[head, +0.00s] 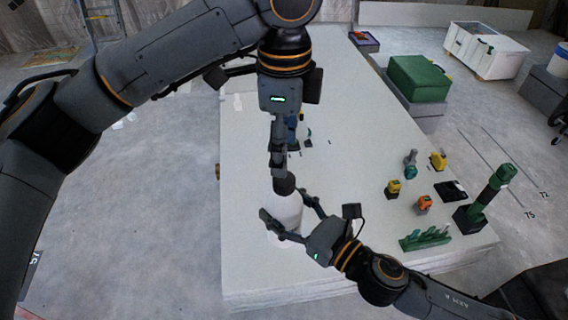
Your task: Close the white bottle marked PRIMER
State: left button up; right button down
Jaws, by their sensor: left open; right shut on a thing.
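A white bottle (286,212) stands upright near the left edge of the white panel stack. No PRIMER marking is readable on it from here. A dark cap (284,185) shows at the top of the bottle; I cannot tell whether it is seated or loose. My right gripper (283,203) is shut on the bottle's body, one finger on each side. My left gripper (279,166) points straight down just above the cap. It is open, seen edge-on, and its fingertips partly hide the gap to the cap, so I cannot tell whether they touch it.
The white panel stack (350,125) has free room in its middle. Yellow and orange tools (423,204), a green rack (425,238) and a green-black upright tool (489,195) stand to the right. A green case (418,78) stands beyond the stack.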

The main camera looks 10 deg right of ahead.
pick_arm(q)
notch_tip(320, 180, up, 5)
jog(key=shift+r, duration=0.2)
dwell(0.6)
